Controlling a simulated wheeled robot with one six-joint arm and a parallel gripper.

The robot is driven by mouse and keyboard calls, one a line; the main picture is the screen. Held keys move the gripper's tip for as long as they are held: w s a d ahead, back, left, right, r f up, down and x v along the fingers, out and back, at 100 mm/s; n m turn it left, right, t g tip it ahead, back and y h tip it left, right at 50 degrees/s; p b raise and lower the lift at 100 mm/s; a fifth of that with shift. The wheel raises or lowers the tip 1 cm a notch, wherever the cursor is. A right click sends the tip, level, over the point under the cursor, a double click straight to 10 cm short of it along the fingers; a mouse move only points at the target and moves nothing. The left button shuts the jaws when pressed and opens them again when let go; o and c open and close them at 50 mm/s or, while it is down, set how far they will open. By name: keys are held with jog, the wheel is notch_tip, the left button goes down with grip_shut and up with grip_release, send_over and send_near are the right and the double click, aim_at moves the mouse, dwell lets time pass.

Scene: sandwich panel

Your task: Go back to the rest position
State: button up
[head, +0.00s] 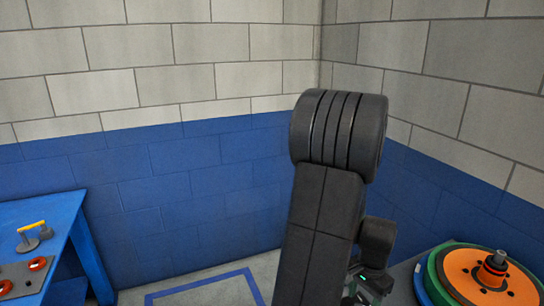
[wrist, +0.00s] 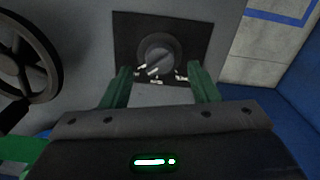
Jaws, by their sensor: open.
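In the wrist view my gripper (wrist: 159,75) is open, its two green fingers apart with nothing held between them. Just beyond the fingertips is a dark round knob (wrist: 157,50) on a black square plate (wrist: 126,30), with small white marks below the knob. The plate sits on a grey panel (wrist: 85,15). I see no finger touching the knob, but the exact distance is hard to tell. In the head view my arm stands upright in front of me; my gripper is mostly hidden at the bottom edge.
A black handwheel (wrist: 50,60) is left of the knob. In the head view, a blue table (head: 60,212) with a yellow-handled item (head: 32,228) and red rings (head: 38,264) stands left. An orange disc (head: 468,277) on a green one (head: 440,297) lies right. Walls close the back; blue-lined floor (head: 205,283) is clear.

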aim_at(361, 305)
notch_tip(361, 305, up, 10)
notch_tip(361, 305, down, 13)
jog(key=shift+r, duration=0.1)
jog(key=n+p, duration=0.2)
jog(key=n, duration=0.3)
jog(key=shift+p, duration=0.35)
jog(key=n+p, duration=0.3)
jog(key=n, duration=0.2)
jog(key=shift+r+b, duration=0.45)
jog(key=shift+r, duration=4.3)
